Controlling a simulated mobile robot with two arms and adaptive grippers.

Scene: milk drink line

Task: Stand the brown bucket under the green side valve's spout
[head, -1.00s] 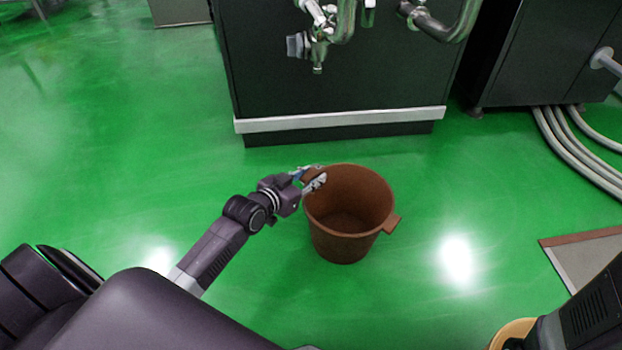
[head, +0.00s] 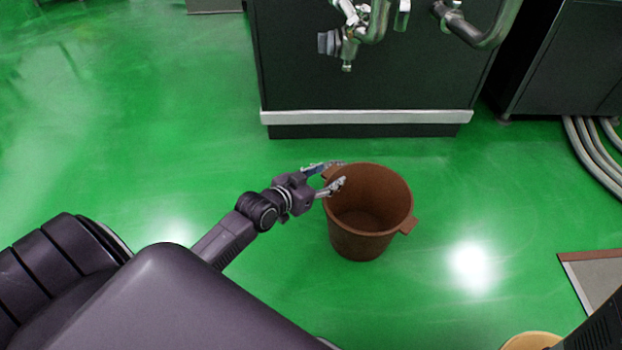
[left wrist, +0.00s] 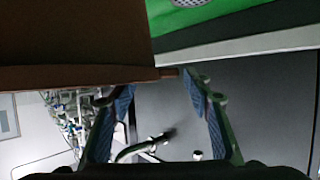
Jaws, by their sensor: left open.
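The brown bucket (head: 362,235) stands upright on the green floor in front of a dark machine, with side handles at its rim. My left gripper (head: 338,174) is at the bucket's left handle, with its open fingers on either side of it. In the left wrist view, the bucket (left wrist: 75,35) fills the upper left. The handle's end (left wrist: 168,72) shows beside the spread fingers (left wrist: 165,110). A side valve (head: 347,50) with a grey handle and a short downward spout is on the machine's front, beyond the bucket. No green shows clearly on it.
The dark machine (head: 360,85) has a pale strip along its lower edge. Grey hoses (head: 592,155) run along the floor at right. A framed mat (head: 592,275) and a tan round object (head: 531,341) lie at lower right. The floor at left is clear.

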